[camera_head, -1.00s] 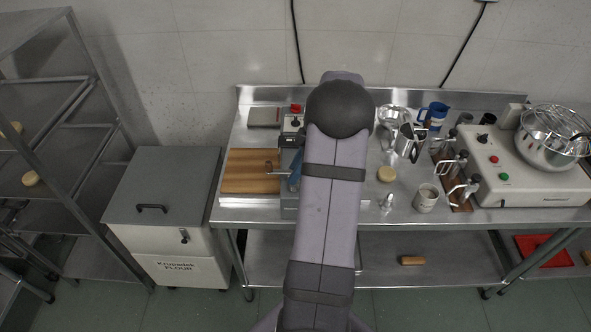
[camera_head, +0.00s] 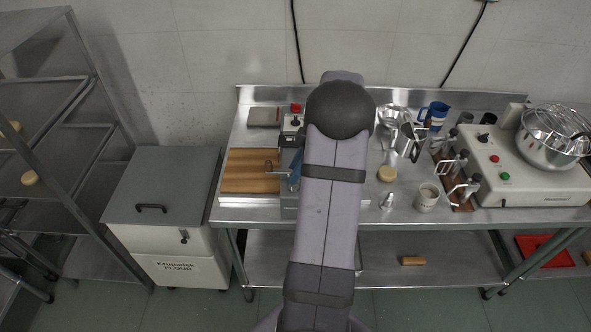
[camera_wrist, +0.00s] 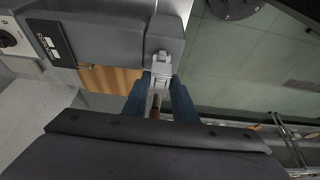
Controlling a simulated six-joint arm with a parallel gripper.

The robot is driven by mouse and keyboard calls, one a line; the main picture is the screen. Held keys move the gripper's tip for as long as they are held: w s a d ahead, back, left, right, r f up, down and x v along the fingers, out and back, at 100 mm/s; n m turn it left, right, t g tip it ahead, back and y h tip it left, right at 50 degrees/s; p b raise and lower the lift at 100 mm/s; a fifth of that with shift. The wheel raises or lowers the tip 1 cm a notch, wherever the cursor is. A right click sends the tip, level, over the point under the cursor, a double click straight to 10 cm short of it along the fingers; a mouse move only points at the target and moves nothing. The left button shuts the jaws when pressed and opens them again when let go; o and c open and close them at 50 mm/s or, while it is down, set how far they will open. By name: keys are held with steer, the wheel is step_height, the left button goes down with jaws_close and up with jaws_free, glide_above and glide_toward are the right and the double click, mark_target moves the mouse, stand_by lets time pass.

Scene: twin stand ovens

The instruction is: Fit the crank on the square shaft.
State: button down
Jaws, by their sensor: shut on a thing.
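In the wrist view, the two blue fingers of my gripper (camera_wrist: 160,96) are shut on the crank (camera_wrist: 160,66), a light grey metal piece. A brown part, perhaps its handle, shows between the fingers. The crank's far end lies against or just in front of the side of the grey machine (camera_wrist: 95,28). The square shaft is hidden, so I cannot tell whether the crank sits around it or only touches beside it. In the head view, my arm covers most of the machine (camera_head: 289,201); only a bit of blue finger (camera_head: 294,182) shows at its edge.
A wooden board (camera_head: 250,172) lies left of the machine. A small metal piece (camera_head: 269,166) shows above the board.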

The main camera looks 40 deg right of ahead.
steer(key=shift+f+b, duration=1.5)
steer(key=shift+f, duration=0.05)
stand_by(0.5)
steer(key=c, duration=1.4)
jaws_free()
steer(key=shift+o, duration=0.2)
steer(key=shift+r, duration=0.1)
steer(key=b+v, duration=0.2)
steer(key=v, duration=0.5)
